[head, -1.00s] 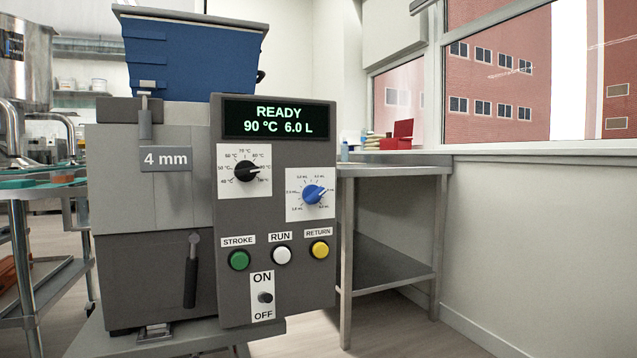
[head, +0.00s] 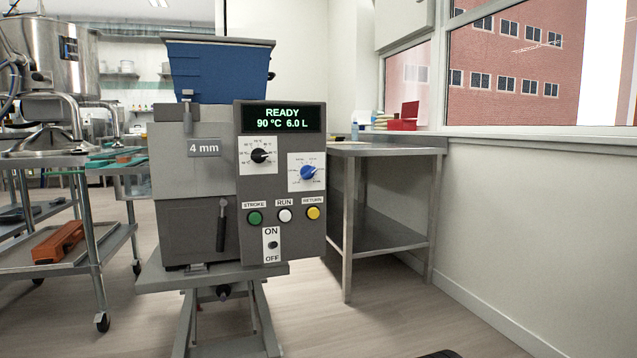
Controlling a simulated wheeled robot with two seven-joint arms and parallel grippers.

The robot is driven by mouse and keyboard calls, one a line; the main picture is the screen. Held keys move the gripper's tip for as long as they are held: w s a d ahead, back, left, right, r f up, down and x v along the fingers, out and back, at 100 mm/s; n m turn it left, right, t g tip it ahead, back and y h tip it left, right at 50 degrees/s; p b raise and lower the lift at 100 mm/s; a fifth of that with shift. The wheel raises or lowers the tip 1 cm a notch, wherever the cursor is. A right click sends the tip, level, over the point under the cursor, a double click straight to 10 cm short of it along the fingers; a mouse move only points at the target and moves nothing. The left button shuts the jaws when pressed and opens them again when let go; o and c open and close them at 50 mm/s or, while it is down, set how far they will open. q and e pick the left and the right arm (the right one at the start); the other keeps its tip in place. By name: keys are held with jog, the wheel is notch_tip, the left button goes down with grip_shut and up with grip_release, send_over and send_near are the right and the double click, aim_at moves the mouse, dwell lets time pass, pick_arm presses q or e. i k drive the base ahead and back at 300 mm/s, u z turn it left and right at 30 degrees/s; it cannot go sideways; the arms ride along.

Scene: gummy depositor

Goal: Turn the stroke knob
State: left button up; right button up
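The depositor machine (head: 190,180) stands upright in the middle of the head view, with a blue hopper (head: 220,68) on top. Its display (head: 281,118) reads READY, 90 °C and 6.0 L. On its front panel, a blue knob (head: 308,172) sits on a white dial with mL marks, its pointer toward the upper right. A black knob (head: 259,155) sits on a temperature dial to its upper left. A green button (head: 255,218) is labelled STROKE.
The floor in front of the machine is largely clear.

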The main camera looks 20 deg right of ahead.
aim_at(308, 173)
jog(key=k, duration=0.95)
jog(key=z, duration=0.9)
jog(key=i, duration=1.75)
jog(key=u, duration=0.45)
